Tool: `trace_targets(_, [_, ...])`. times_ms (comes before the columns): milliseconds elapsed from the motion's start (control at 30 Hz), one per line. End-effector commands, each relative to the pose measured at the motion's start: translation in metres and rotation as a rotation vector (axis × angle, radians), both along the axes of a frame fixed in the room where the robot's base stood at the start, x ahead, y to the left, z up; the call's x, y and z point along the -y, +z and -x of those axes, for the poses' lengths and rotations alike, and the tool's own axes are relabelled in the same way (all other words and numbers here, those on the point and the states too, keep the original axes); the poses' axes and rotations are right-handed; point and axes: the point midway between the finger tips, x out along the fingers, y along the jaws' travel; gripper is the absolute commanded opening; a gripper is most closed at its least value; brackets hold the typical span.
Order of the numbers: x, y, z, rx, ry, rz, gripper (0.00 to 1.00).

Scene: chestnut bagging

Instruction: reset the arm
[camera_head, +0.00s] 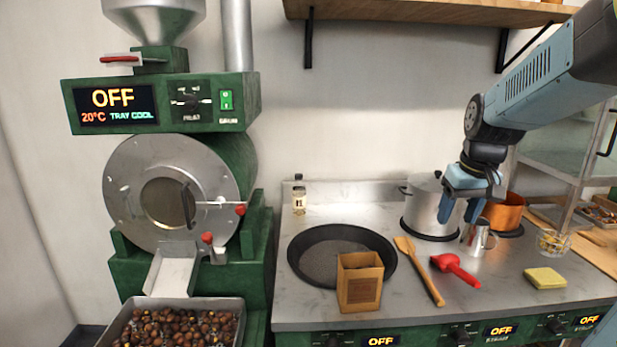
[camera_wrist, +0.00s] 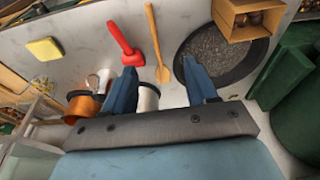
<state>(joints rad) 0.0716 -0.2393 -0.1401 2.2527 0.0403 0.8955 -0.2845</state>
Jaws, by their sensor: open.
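My gripper (camera_head: 463,213) hangs from my blue arm at the right in the head view, fingers pointing down above the steel counter (camera_head: 300,316). Its two blue fingers are spread apart with nothing between them; they also show in the wrist view (camera_wrist: 164,93). In the head view it is in front of a large steel pot (camera_head: 422,208) and near a small metal jug (camera_head: 478,238); whether it touches either cannot be told.
A roaster (camera_head: 170,190) reading OFF stands left, with a tray of chestnuts (camera_head: 175,328) below. A dark pan (camera_head: 310,262), paper bag (camera_head: 359,285), wooden spoon (camera_head: 420,270), red scoop (camera_head: 457,270), yellow sponge (camera_head: 545,278) and copper pot (camera_head: 507,212) occupy the counter. A shelf (camera_head: 430,10) hangs above.

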Motion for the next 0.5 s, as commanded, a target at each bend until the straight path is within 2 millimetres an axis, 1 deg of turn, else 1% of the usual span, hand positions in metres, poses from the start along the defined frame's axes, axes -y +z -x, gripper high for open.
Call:
trace_targets(33, [-0.008,0.007,0.011,0.021,0.000,0.000,0.57])
trace_targets(233, [-0.033,0.024,0.052,0.090,-0.011,-0.002,0.57])
trace_targets(500, [-0.062,0.035,0.107,0.181,-0.031,-0.004,0.57])
